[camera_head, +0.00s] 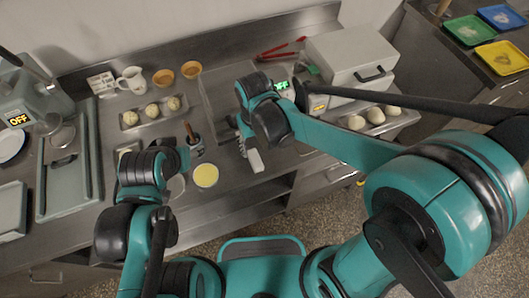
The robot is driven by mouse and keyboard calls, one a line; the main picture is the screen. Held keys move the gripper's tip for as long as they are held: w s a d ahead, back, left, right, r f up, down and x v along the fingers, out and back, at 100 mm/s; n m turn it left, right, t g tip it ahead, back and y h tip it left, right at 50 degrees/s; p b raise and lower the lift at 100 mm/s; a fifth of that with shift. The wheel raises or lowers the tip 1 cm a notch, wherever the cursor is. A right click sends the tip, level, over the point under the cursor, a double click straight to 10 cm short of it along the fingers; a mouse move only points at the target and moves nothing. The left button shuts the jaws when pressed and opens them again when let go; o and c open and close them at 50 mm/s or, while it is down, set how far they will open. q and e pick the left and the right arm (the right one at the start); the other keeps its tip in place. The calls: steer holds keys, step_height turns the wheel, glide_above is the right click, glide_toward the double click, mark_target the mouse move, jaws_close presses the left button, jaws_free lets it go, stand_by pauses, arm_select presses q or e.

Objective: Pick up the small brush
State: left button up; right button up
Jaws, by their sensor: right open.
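What looks like the small brush (189,131) stands with its brown handle up in a small metal cup (197,148) on the steel counter. Its lower end is hidden in the cup. My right gripper (248,146) is open and hangs over the counter to the right of the cup, apart from it, with nothing seen between its fingers. My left gripper (180,160) is close to the cup's left side, mostly hidden by its own wrist. Whether it touches the cup or the brush cannot be told.
A dish of yellow liquid (206,176) sits in front of the cup. A tray of dough balls (130,119), a white mug (132,80) and two orange cups (191,69) stand behind.

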mark_target(255, 158)
step_height(255, 158, down, 3)
steer(key=shift+s+r+b, duration=0.15)
steer(key=shift+b, duration=0.35)
steer(key=f, duration=0.1)
steer(key=f+b, duration=0.1)
steer(key=f, duration=0.1)
steer(key=f+b, duration=0.1)
steer(key=f, duration=0.1)
steer(key=shift+a+f, duration=0.2)
steer(key=shift+a, duration=0.15)
steer(key=shift+r, duration=0.1)
jaws_close()
